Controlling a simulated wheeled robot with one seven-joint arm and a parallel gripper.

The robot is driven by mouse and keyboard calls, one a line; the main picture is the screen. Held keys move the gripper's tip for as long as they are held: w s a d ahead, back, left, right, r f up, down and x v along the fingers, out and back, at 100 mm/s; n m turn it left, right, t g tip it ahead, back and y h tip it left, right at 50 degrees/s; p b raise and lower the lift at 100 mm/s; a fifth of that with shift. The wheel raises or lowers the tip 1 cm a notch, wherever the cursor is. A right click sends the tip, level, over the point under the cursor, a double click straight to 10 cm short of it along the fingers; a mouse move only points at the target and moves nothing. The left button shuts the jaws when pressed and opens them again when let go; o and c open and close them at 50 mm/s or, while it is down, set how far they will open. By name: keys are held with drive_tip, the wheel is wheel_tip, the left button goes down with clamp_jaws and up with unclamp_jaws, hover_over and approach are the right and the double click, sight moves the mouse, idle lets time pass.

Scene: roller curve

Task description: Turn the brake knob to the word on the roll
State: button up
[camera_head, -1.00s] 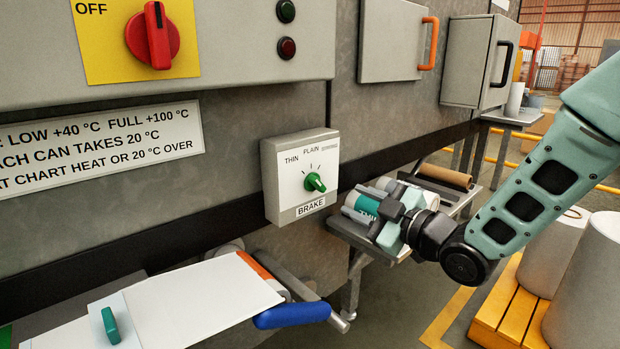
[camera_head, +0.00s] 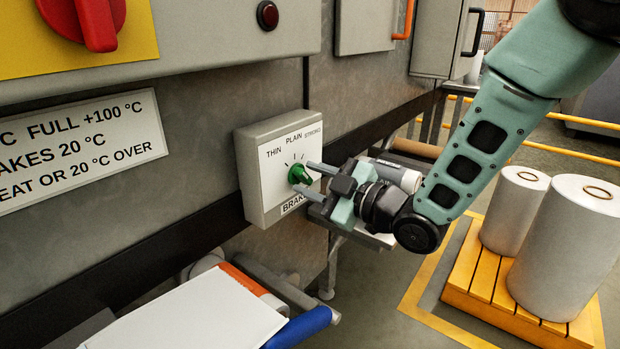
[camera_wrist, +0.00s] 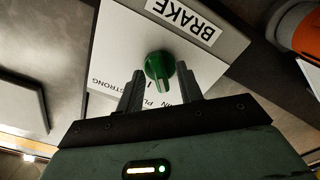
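The brake box (camera_head: 256,190) is on the machine wall, its white face marked THIN, PLAIN and STRONG above a green knob (camera_head: 299,174). The BRAKE label is partly covered. My gripper (camera_head: 304,177) is open, with one finger above and one below the knob in the head view. In the wrist view the fingers (camera_wrist: 160,88) reach toward the knob (camera_wrist: 158,66), one on either side, with gaps. I cannot tell exactly which word the knob points at. A white roll (camera_head: 400,174) lies behind my gripper; its marking is too small to read.
A brown roll (camera_head: 416,149) lies farther back. White paper (camera_head: 192,318) and a blue-ended roller (camera_head: 300,328) are below the box. A red switch (camera_head: 92,20) is at upper left. Large white rolls (camera_head: 562,250) stand on a yellow pallet (camera_head: 520,306) at right.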

clamp_jaws()
drive_tip(key=m, duration=0.7)
drive_tip(key=shift+m+p, duration=0.3)
drive_tip(key=shift+p, duration=0.05)
drive_tip(key=m+p, duration=0.1)
drive_tip(key=m, duration=0.3)
drive_tip(key=shift+m+p, duration=1.15)
drive_tip(key=shift+m, duration=0.95)
